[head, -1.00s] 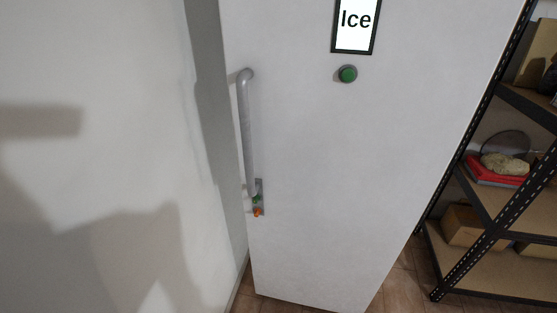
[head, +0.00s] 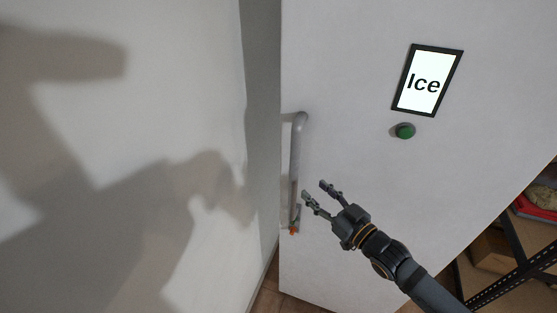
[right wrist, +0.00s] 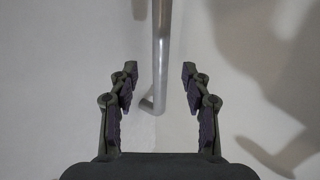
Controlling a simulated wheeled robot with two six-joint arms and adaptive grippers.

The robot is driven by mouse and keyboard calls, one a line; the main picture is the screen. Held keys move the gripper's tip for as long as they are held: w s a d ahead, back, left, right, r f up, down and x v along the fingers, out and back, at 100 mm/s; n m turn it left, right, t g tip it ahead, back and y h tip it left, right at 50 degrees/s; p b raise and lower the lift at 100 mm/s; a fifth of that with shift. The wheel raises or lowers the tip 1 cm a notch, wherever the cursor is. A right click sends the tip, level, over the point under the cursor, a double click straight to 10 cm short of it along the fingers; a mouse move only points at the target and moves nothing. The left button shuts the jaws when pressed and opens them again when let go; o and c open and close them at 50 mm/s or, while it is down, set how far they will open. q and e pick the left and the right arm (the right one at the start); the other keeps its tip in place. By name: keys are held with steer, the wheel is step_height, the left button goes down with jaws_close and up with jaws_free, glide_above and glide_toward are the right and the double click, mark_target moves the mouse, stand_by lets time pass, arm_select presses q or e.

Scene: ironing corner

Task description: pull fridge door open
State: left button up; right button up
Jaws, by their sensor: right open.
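The white fridge door (head: 350,160) stands in front of me and looks shut. Its grey vertical bar handle (head: 297,155) is near the door's left edge. My right gripper (head: 315,190) is open and empty, just right of the handle's lower part in the head view. In the right wrist view the handle (right wrist: 161,55) runs down between the lines of the two open fingers (right wrist: 158,85), ahead of them; I see no contact. My left gripper is not in view.
The door carries a screen reading "Ice" (head: 428,80) and a green button (head: 404,131). A pale wall (head: 190,130) is close on the left. A black-framed shelf (head: 510,275) with boxes stands at the right.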

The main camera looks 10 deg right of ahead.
mark_target(297, 174)
steer(key=b+x, duration=0.5)
steer(key=b, duration=0.3)
steer(key=shift+f, duration=0.15)
steer(key=w, duration=0.1)
steer(key=w+a, duration=0.1)
steer(key=w+r+p, duration=0.1)
steer(key=shift+w+a, duration=0.2)
steer(key=shift+a, duration=0.05)
steer(key=shift+x, duration=0.75)
steer(key=shift+f, duration=0.2)
steer(key=shift+c, duration=0.4)
jaws_close()
